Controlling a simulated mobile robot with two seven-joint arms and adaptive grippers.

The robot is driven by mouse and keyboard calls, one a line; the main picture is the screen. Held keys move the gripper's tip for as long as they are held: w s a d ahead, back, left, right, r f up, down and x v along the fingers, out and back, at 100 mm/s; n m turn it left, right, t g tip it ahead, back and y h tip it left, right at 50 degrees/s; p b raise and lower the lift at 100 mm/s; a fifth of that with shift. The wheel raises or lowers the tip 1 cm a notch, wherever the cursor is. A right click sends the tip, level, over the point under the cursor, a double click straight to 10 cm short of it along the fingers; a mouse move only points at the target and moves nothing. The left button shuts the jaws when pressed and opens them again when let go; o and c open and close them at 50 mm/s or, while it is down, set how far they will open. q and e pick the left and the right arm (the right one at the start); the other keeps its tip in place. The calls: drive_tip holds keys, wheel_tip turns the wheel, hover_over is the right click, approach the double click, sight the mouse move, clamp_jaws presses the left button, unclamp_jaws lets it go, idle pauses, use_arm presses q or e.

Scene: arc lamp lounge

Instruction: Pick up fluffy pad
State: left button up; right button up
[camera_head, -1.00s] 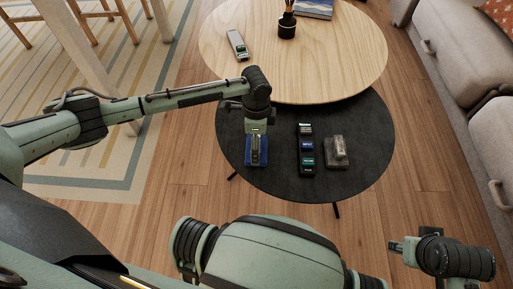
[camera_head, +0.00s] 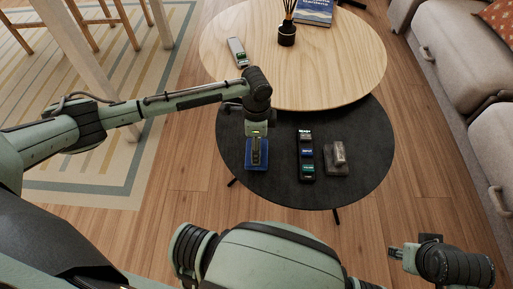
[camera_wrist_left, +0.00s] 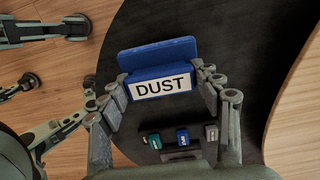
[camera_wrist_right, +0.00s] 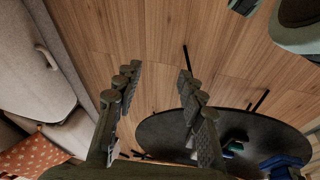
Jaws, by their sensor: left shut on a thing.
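A blue block with a white "DUST" label (camera_wrist_left: 160,82) is between the fingers of my left gripper (camera_wrist_left: 163,84), which is shut on it. A wider blue plate-like part shows behind the label. In the head view the blue piece (camera_head: 256,163) is at the left of the black table, partly hidden by the gripper (camera_head: 256,148). I cannot tell whether it touches the table. No part is clearly fluffy. A grey piece (camera_head: 339,152) sits on a grey base to the right. My right gripper (camera_wrist_right: 160,80) is open and empty, away from the table.
A black rack labelled "READY" (camera_head: 305,134) holds several coloured pieces between the blue and grey items. The round black table (camera_head: 360,180) is partly under a higher wooden table (camera_head: 330,60). That one bears a diffuser (camera_head: 287,34), a book and a grey device (camera_head: 236,50). A sofa (camera_head: 460,70) stands at right.

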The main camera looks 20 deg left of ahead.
use_arm(q)
drive_tip(key=r, duration=0.1)
drive_tip(key=s+r, duration=0.1)
drive_tip(key=r, duration=0.1)
drive_tip(key=shift+s+a+p, duration=0.15)
drive_tip(key=shift+p, duration=0.15)
drive_tip(key=s+a+r+p, duration=0.1)
drive_tip(key=s+a+r, duration=0.1)
drive_tip(key=s+r, duration=0.4)
drive_tip(key=s, duration=0.4)
use_arm(e)
drive_tip(key=x, duration=0.3)
drive_tip(key=s+a+x, duration=0.1)
drive_tip(key=x, duration=0.1)
drive_tip(key=shift+w+f, duration=0.15)
drive_tip(key=shift+f, duration=0.35)
use_arm(q)
drive_tip(key=shift+a+r, duration=0.1)
